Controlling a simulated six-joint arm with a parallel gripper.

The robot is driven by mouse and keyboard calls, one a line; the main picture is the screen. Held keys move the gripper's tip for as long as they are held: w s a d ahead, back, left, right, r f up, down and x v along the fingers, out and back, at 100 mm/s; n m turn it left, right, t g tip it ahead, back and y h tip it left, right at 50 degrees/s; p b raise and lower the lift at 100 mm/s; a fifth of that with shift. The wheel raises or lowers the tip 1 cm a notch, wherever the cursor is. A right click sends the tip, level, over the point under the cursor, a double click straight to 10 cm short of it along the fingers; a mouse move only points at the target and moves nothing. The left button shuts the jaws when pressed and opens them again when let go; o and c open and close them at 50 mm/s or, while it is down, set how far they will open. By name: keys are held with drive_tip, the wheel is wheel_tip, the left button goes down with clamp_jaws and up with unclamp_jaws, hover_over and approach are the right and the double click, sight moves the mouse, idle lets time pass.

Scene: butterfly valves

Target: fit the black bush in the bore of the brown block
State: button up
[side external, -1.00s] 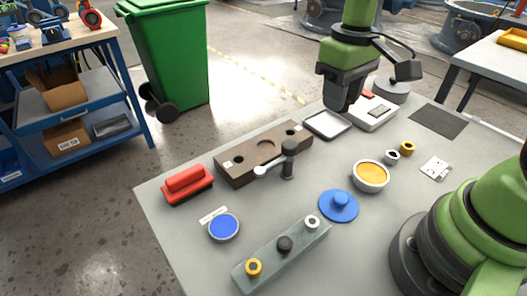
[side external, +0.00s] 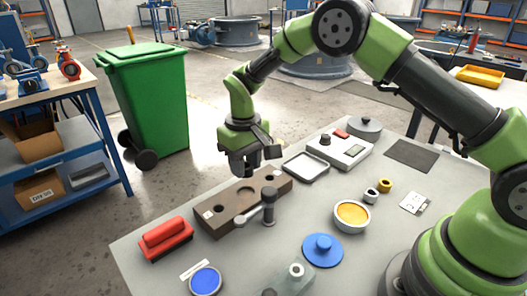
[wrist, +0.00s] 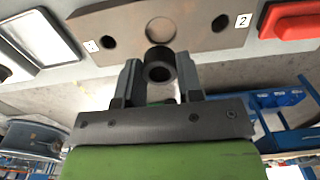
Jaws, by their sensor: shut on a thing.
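The brown block (side external: 225,215) lies on the grey table with holes in its top face. In the wrist view the block (wrist: 190,35) shows a larger round bore (wrist: 160,30) between two smaller dark holes, with labels 1 and 2 near its ends. My gripper (wrist: 158,80) is shut on the black bush (wrist: 158,70), whose open end faces the wrist camera. The bush appears just beside the bore in that view, apart from it. In the side view my gripper (side external: 251,165) hangs above the block's far edge; the bush is mostly hidden there.
A dark post with a lever (side external: 268,205) stands close in front of the block. A blue lidded knob (side external: 322,250) and an orange-filled bowl (side external: 352,215) stand nearer.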

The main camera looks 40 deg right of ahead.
sight(246, 195)
drive_tip(key=shift+f, duration=1.85)
drive_tip(key=shift+f, duration=0.35)
drive_tip(key=shift+f, duration=0.25)
drive_tip(key=shift+f, duration=0.4)
idle(0.7)
drive_tip(key=o, duration=1.3)
drive_tip(key=shift+r, duration=0.1)
drive_tip(key=shift+r, duration=3.65)
